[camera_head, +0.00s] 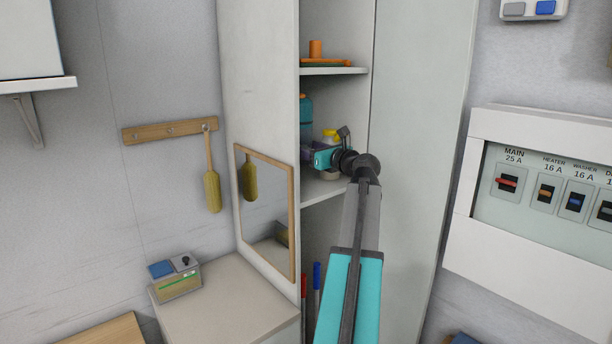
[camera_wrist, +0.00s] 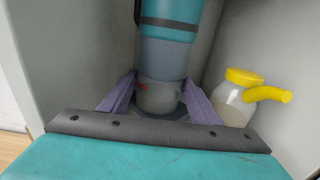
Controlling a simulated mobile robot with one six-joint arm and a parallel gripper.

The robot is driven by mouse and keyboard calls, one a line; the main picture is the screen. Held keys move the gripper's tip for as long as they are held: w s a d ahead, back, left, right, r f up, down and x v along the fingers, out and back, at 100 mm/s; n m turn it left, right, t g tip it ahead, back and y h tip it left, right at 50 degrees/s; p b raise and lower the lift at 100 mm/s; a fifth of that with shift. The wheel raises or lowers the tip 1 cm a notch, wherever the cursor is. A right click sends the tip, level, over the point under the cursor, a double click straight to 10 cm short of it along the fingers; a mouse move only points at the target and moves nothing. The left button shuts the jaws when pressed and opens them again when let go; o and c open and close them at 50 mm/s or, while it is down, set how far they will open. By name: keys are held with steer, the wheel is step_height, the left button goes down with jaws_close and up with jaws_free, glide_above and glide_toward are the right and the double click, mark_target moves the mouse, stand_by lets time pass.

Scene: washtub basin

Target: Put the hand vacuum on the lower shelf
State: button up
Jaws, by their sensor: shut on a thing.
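The hand vacuum (camera_wrist: 170,50) is teal above and grey below, and stands upright between my gripper's purple fingers in the wrist view. My gripper (camera_wrist: 159,84) is shut on its grey lower part. In the head view the vacuum's teal body (camera_head: 306,109) shows partly behind the cabinet's left side wall. My gripper (camera_head: 309,153) reaches into the compartment above the lower shelf (camera_head: 322,190). The vacuum is inside that compartment.
A clear jar with a yellow lid and spout (camera_wrist: 236,96) stands close to the right of my gripper. The upper shelf (camera_head: 335,71) holds an orange item (camera_head: 318,58). The cabinet's side wall (camera_head: 270,110) is close on the left, with an open door (camera_head: 420,130) on the right.

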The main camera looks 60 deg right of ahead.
mark_target(305, 162)
steer(key=shift+f+p, duration=0.5)
steer(key=shift+f, duration=1.8)
steer(key=shift+f, duration=0.15)
steer(key=shift+f+p, duration=0.5)
steer(key=shift+f, duration=1.25)
steer(key=o, duration=1.3)
steer(key=shift+f, duration=0.1)
steer(key=shift+c, duration=0.2)
steer(key=b+v, duration=0.3)
steer(key=v, duration=0.9)
